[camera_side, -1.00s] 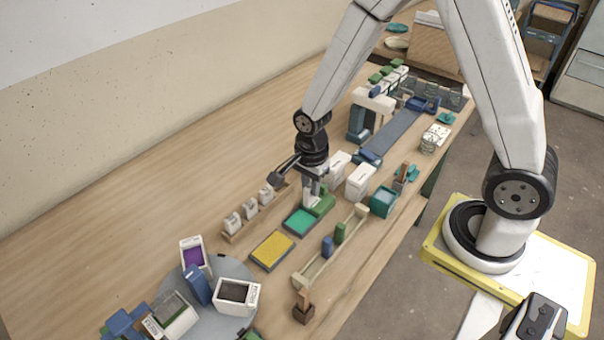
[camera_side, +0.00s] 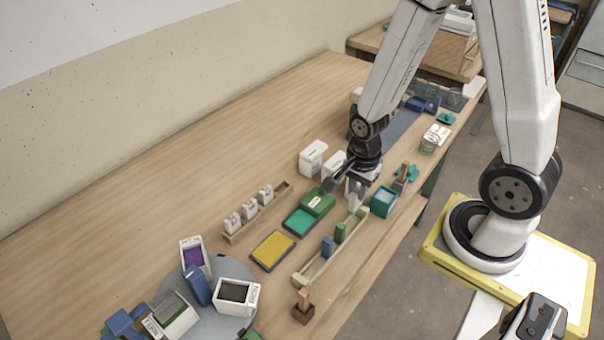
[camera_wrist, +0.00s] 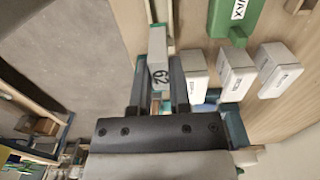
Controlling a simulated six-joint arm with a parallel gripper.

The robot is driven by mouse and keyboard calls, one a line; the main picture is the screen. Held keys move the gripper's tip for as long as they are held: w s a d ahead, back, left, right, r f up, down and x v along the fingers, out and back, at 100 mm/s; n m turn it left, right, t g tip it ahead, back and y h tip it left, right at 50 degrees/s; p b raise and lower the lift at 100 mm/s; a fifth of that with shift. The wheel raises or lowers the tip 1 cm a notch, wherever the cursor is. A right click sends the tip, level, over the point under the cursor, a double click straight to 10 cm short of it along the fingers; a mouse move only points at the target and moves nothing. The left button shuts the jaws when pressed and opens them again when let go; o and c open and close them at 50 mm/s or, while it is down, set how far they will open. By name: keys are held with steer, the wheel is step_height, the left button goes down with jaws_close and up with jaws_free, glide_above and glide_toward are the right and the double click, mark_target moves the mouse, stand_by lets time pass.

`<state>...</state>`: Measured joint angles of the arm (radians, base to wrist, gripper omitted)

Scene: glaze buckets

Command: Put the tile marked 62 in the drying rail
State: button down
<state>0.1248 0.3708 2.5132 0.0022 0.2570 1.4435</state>
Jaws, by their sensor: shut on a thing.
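My gripper (camera_side: 354,186) is shut on a pale upright tile (camera_wrist: 160,68). The number 62 shows on it in the wrist view, where it sits between both fingers and has a teal edge. In the side view the tile hangs below the jaws, between the green box and the teal container; I cannot tell its exact height. A long cream rail (camera_side: 306,275), which looks like the drying rail, lies below and left of my gripper. It holds a blue tile (camera_side: 328,246) and a green tile (camera_side: 340,232), with bare stretches beside them.
A green box (camera_side: 318,203) and a white block (camera_side: 313,157) stand left of my gripper; a teal container (camera_side: 383,202) stands right. Teal (camera_side: 299,222) and yellow (camera_side: 272,250) trays lie near the rail. A wooden rack (camera_side: 232,238) holds white tiles.

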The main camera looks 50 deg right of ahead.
mark_target(354, 211)
steer(key=shift+f, duration=0.15)
steer(key=shift+f, duration=3.15)
steer(key=shift+f, duration=0.3)
steer(key=shift+c, duration=2.4)
jaws_free()
steer(key=shift+r, duration=3.5)
